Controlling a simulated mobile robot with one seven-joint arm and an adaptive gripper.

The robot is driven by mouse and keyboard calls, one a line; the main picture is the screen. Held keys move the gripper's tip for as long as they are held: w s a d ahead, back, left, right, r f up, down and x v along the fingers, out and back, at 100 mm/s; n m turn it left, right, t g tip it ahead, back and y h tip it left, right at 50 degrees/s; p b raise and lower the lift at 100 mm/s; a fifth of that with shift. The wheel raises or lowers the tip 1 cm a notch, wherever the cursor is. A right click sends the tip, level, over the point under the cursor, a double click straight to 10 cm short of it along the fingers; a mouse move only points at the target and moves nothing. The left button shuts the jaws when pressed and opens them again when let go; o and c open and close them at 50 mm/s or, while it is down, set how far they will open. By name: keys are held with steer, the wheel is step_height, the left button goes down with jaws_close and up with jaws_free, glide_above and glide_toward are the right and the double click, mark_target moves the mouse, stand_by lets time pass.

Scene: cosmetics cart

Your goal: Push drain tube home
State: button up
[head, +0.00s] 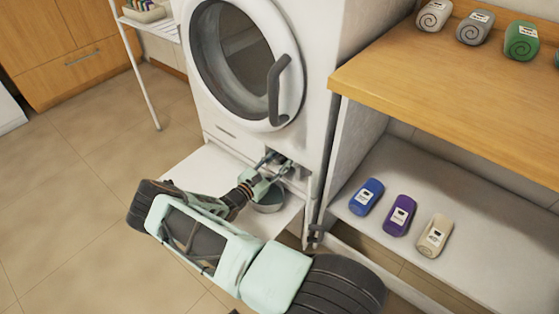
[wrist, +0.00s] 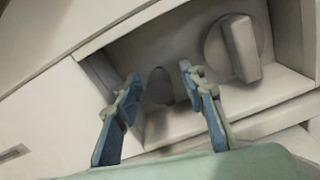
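The washing machine (head: 238,139) has an open recess low on its front, and my gripper (head: 273,160) reaches into it. In the wrist view my gripper (wrist: 158,82) has its two blue fingers apart, with nothing held between them. A small grey rounded form (wrist: 160,86) shows at the recess back between the fingertips. I cannot tell whether it is the drain tube's end or its opening, nor how far it sticks out. A large round filter knob (wrist: 236,48) with a raised grip bar sits right of the fingers.
The recess walls (wrist: 120,52) lie close around my fingers. A wooden counter (head: 445,85) and a lower shelf (head: 455,205) with several bottles stand at the right.

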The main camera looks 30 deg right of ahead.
steer(key=v, duration=1.2)
stand_by(0.4)
